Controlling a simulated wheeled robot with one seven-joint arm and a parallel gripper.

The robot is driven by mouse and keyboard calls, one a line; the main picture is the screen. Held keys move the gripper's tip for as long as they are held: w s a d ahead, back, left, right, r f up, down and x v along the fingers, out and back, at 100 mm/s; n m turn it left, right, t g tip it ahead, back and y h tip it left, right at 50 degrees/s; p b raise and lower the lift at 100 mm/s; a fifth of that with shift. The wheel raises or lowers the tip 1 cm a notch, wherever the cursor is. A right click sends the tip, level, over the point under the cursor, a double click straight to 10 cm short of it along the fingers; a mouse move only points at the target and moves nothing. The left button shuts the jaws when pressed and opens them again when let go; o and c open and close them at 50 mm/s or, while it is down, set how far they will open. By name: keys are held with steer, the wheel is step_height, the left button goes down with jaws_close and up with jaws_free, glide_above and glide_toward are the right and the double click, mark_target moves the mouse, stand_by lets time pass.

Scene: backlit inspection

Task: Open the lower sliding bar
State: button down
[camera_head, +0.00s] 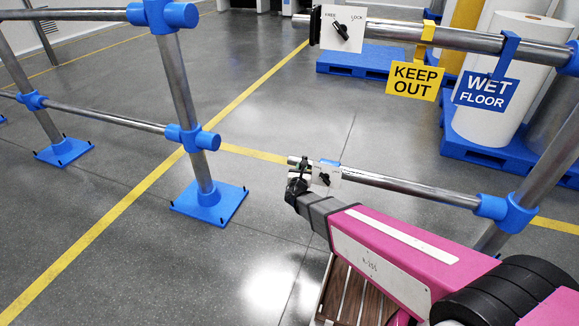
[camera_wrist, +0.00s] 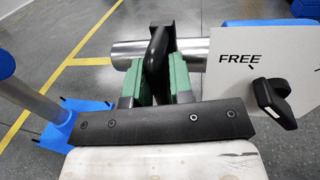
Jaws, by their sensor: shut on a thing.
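The lower sliding bar (camera_head: 405,187) is a silver tube running left from the right post. Its free left end stands clear of the blue socket (camera_head: 207,140) on the middle post, with an open gap between. My gripper (camera_head: 300,175) is at this free end. In the wrist view its green fingers (camera_wrist: 155,86) are shut on the bar's upright black handle (camera_wrist: 157,55). The silver bar end (camera_wrist: 128,54) shows beside it. A white plate (camera_wrist: 232,62) marked FREE carries a black knob (camera_wrist: 270,100) with one end toward FREE. LOCK is not readable on this plate.
The upper bar (camera_head: 430,35) also stands away from the middle post (camera_head: 175,80). KEEP OUT (camera_head: 412,80) and WET FLOOR (camera_head: 487,92) signs hang from it. White rolls (camera_head: 505,75) stand on blue pallets behind. The floor between the posts is clear.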

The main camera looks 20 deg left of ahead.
steer(key=shift+s+d, duration=0.1)
steer(key=shift+d, duration=0.75)
steer(key=c, duration=1.1)
jaws_free()
steer(key=s+d, duration=0.2)
steer(key=s, duration=0.8)
steer(key=shift+s, duration=0.3)
